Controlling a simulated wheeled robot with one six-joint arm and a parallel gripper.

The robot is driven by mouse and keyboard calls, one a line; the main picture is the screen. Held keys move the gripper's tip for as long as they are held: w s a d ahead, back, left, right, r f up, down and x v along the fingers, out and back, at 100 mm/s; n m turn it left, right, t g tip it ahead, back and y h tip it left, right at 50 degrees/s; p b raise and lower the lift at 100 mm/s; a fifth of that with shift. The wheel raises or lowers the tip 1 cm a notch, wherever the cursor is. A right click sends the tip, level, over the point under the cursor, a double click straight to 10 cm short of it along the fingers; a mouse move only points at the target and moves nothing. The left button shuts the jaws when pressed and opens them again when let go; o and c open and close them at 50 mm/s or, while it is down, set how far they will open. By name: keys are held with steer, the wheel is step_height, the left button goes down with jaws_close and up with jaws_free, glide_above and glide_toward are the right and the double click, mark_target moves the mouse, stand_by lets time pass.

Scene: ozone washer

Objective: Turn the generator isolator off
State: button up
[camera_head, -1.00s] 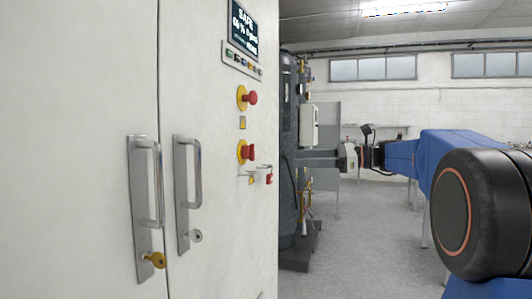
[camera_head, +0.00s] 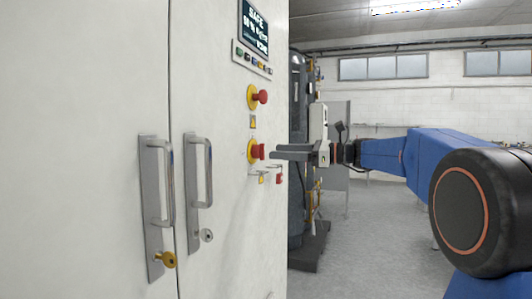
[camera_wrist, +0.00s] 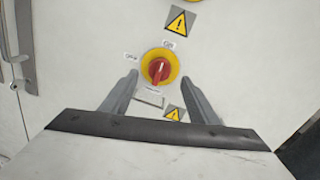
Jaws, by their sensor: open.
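The isolator is a red rotary knob on a round yellow plate (camera_head: 254,151) on the white cabinet front, below a red mushroom button on a yellow plate (camera_head: 256,97). In the wrist view the red knob (camera_wrist: 159,70) lies ahead, its grip ridge nearly upright, with small labels above and to the left too blurred to read surely. My gripper (camera_head: 273,152) is open and empty, level with the knob. In the wrist view its fingers (camera_wrist: 160,92) stand either side of the knob's lower part. I cannot tell whether they touch the cabinet.
Two door handles (camera_head: 163,185) (camera_head: 199,180) and a key (camera_head: 163,259) stick out at the left. A small red padlock-like item (camera_head: 279,178) hangs below the knob. Dark tanks (camera_head: 299,150) stand behind the cabinet.

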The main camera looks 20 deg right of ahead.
mark_target(259, 152)
steer(key=shift+x, duration=2.85)
steer(key=c, duration=1)
